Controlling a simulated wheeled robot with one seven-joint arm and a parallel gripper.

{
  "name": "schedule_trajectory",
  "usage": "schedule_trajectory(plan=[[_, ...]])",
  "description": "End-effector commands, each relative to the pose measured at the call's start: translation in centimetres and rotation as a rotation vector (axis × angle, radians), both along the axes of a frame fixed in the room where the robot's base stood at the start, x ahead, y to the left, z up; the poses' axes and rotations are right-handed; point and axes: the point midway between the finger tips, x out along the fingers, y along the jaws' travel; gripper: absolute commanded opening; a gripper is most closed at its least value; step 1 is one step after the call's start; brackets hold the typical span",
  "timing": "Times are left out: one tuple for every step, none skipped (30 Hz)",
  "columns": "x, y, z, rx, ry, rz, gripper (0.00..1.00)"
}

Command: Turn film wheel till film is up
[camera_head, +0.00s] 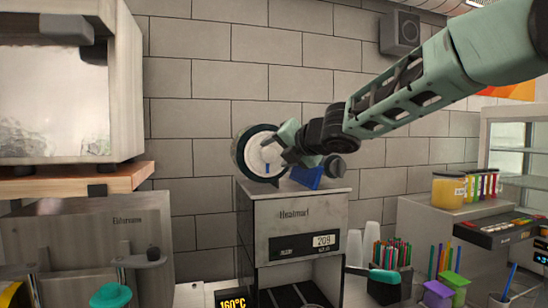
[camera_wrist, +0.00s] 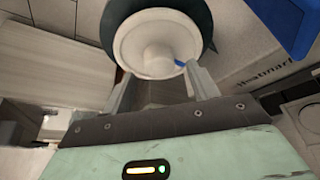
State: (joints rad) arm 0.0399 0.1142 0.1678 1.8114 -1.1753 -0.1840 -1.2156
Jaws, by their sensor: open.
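The film wheel (camera_head: 259,153) is a white disc with a dark teal rim, upright on top of the grey sealer (camera_head: 295,220). In the wrist view the white wheel face (camera_wrist: 155,35) shows a round hub and a small blue mark at its lower right. My gripper (camera_head: 285,150) is at the right side of the wheel's face in the head view. In the wrist view my gripper (camera_wrist: 160,85) has its two fingers apart, on either side of the wheel's lower part. Whether the fingers touch the wheel, I cannot tell. Part of the wheel is hidden behind my gripper.
A blue part (camera_head: 307,177) is on the sealer's top, right of the wheel; it also shows in the wrist view (camera_wrist: 292,25). A display on the sealer reads 209. A grey-tiled wall stands behind. Pens in a holder (camera_head: 392,254) and white cups (camera_head: 372,237) stand at the right.

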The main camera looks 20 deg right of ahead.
Motion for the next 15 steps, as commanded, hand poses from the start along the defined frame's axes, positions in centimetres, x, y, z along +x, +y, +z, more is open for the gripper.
schedule_trajectory(plan=[[0.7,0.2,-0.3,0.001,0.001,0.000,0.59],[0.9,0.3,-0.3,0.000,0.001,0.001,0.59],[1.2,0.4,-0.4,-0.001,0.000,0.001,0.59],[1.5,0.5,-0.5,0.000,0.001,0.001,0.59],[1.6,0.5,-0.5,0.000,0.001,0.001,0.59],[1.8,0.6,-0.5,0.000,0.000,0.000,0.59],[1.9,0.6,-0.5,0.000,-0.001,0.001,0.59],[1.9,0.7,-0.5,0.000,-0.001,0.001,0.59],[2.0,0.7,-0.5,0.000,-0.001,0.001,0.59],[2.0,0.7,-0.6,0.000,0.000,0.000,0.59],[2.0,0.7,-0.6,0.000,0.000,0.000,0.59],[2.0,0.7,-0.6,0.000,0.000,0.000,0.59],[2.0,0.7,-0.6,0.000,0.000,0.000,0.59],[2.0,0.7,-0.6,0.000,0.000,0.000,0.59],[2.0,0.7,-0.6,0.000,0.000,0.000,0.59]])
